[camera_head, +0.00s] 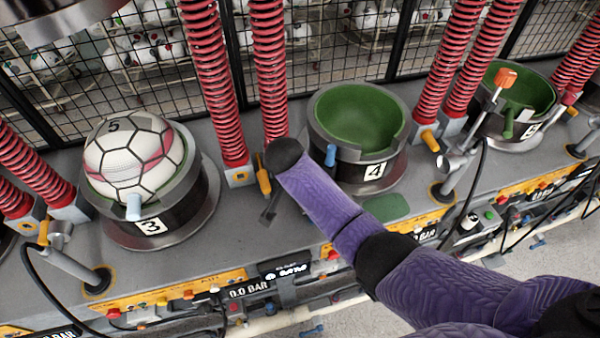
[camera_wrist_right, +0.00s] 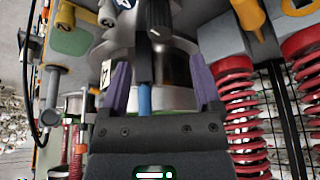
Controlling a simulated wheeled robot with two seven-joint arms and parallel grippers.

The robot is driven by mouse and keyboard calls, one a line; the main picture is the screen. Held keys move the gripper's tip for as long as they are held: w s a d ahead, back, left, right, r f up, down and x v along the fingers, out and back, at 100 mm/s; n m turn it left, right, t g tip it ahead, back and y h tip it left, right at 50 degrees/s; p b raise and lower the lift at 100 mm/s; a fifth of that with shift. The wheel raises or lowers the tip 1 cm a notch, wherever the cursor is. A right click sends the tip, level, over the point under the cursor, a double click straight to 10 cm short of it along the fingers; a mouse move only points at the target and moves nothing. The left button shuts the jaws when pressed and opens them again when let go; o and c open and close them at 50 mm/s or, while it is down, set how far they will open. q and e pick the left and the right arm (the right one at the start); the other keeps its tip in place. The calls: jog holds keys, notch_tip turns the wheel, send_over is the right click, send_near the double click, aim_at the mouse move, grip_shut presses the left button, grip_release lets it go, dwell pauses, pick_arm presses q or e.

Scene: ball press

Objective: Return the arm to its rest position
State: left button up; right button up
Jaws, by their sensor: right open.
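My right arm, in a purple sleeve (camera_head: 317,200), reaches in from the lower right in the head view. Its dark wrist end is over the bench between press 3 (camera_head: 150,225) and press 4 (camera_head: 375,170). In the right wrist view my right gripper (camera_wrist_right: 161,66) is open, with its two purple fingers apart. A blue-tipped lever (camera_wrist_right: 144,98) shows between the fingers; I cannot tell whether they touch it. My left gripper is not in view.
A white and pink ball (camera_head: 133,155) sits in press 3. Press 4 has an empty green bowl (camera_head: 358,115). Red springs (camera_head: 213,85) stand close behind the arm. A third press (camera_head: 515,100) is at the right. Hoses and a control strip (camera_head: 190,290) run along the front edge.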

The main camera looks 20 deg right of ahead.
jog(key=shift+s+a+r, duration=0.1)
jog(key=shift+r, duration=0.15)
jog(key=shift+s, duration=0.1)
